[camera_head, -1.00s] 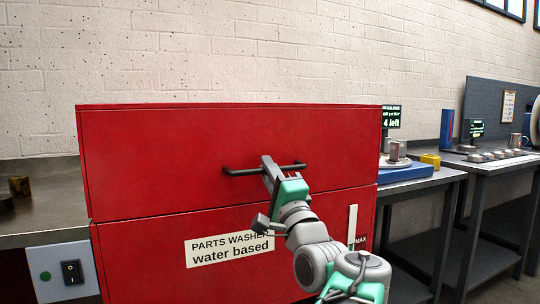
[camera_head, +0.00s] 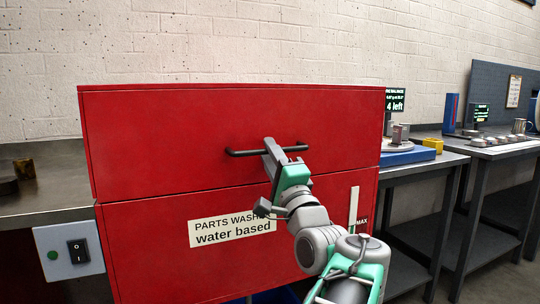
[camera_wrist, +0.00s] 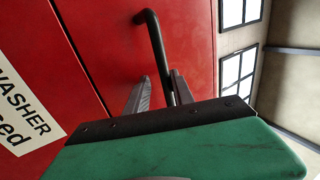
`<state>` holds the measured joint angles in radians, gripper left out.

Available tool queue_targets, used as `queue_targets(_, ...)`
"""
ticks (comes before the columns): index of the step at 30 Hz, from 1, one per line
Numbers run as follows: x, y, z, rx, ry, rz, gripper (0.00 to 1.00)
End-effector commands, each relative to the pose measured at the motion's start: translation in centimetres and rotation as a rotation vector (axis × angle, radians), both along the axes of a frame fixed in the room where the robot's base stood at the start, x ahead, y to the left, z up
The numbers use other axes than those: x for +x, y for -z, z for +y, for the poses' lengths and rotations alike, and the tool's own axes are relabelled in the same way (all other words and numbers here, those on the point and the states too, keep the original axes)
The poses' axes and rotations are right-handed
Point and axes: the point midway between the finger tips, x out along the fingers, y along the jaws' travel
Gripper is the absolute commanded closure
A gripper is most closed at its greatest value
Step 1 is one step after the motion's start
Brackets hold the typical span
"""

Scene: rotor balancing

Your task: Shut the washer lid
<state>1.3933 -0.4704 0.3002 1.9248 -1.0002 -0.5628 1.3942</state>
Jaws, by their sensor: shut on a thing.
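The red parts washer (camera_head: 150,260) stands in front of me. Its lid (camera_head: 180,125) is the upper red panel, in line with the lower front; only a thin dark seam shows between them. A black bar handle (camera_head: 243,153) runs across the lid, and it also shows in the wrist view (camera_wrist: 157,42). My gripper (camera_head: 269,147) is shut on the handle near its middle. In the wrist view the bar passes between the two fingers of my gripper (camera_wrist: 160,88). The lid's back edge is hidden, so I cannot tell whether it is fully seated.
A switch box (camera_head: 70,252) sits at the washer's left, below a metal counter (camera_head: 50,195). To the right stand workbenches (camera_head: 455,155) with a blue balancing device (camera_head: 408,156) and a yellow block (camera_head: 433,144). A brick wall (camera_head: 250,40) is behind.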

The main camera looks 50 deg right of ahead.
Motion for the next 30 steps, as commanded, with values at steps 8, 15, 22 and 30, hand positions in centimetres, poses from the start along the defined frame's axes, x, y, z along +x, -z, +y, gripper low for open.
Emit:
queue_targets(8,0.0,0.3,-0.2,0.007,0.002,0.003,0.80)
queue_targets(15,-3.1,1.9,1.2,0.008,0.008,0.002,0.80)
queue_targets(22,-6.0,3.3,3.0,0.003,0.004,0.001,0.80)
queue_targets(30,-6.3,3.4,3.3,0.000,0.000,-0.001,0.80)
